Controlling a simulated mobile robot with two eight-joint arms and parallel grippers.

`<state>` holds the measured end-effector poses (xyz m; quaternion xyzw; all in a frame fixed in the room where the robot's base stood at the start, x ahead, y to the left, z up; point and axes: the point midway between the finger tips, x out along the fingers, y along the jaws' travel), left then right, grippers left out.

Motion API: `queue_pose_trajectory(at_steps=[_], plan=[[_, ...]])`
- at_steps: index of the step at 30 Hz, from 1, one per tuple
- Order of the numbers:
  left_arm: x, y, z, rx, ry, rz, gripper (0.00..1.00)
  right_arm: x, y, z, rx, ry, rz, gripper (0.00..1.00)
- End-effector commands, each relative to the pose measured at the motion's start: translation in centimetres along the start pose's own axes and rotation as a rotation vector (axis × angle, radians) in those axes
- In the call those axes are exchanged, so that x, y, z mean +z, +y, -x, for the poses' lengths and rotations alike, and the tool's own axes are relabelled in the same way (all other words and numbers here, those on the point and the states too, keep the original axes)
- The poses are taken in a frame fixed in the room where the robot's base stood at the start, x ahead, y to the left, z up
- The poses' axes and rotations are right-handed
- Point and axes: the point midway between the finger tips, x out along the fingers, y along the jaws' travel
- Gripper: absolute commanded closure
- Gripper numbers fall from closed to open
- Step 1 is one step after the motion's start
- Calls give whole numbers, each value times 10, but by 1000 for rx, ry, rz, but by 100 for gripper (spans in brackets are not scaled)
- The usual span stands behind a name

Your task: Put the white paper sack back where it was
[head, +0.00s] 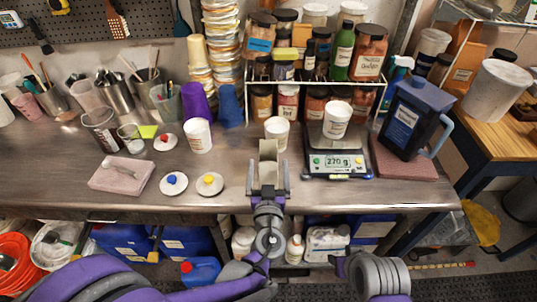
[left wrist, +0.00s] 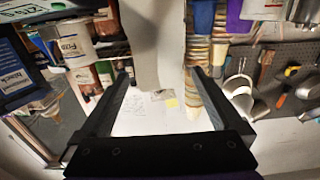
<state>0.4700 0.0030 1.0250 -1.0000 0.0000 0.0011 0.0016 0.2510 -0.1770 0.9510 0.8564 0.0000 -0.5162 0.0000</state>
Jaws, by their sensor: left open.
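My left gripper (head: 268,188) is open over the front of the metal counter, fingers pointing away toward the back. Its two fingers also show in the left wrist view (left wrist: 158,88). A pale, narrow upright shape, which looks like the white paper sack (head: 268,150), stands at the fingers in the head view. In the left wrist view a pale column (left wrist: 140,45) enters from the top between the fingers, with gaps beside it. I cannot tell whether it touches a finger. My right arm shows at the lower right, but its fingers do not.
Right of the gripper, a scale (head: 338,163) reading 270 g bears a white cup (head: 337,119). A dark blue jug (head: 412,118) stands beyond it. Another white cup (head: 277,132) is just behind the gripper. A jar rack (head: 384,98) stands behind.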

Motion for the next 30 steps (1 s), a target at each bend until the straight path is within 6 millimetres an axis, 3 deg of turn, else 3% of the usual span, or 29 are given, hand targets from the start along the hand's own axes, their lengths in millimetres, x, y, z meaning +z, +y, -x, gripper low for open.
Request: queue_pose_trajectory(at_steps=[6, 14, 17, 20, 23, 27, 30], plan=[[0, 1, 34, 3, 0, 1, 0, 4, 0, -4, 0, -3, 0, 54], [0, 0, 42, 0, 0, 0, 0, 4, 0, -4, 0, -4, 0, 54], [0, -9, 41, -21, -16, -6, 0, 4, 0, -4, 0, -4, 0, 54], [4, -38, 40, -90, -80, -27, 0, 4, 0, -4, 0, -4, 0, 54], [13, -84, 45, -190, -204, -59, 0, 4, 0, -4, 0, -4, 0, 54], [36, -152, 75, -307, -464, -99, 0, 4, 0, -4, 0, -4, 0, 54], [54, -184, 109, -323, -668, -104, 0, 4, 0, -4, 0, -4, 0, 54]])
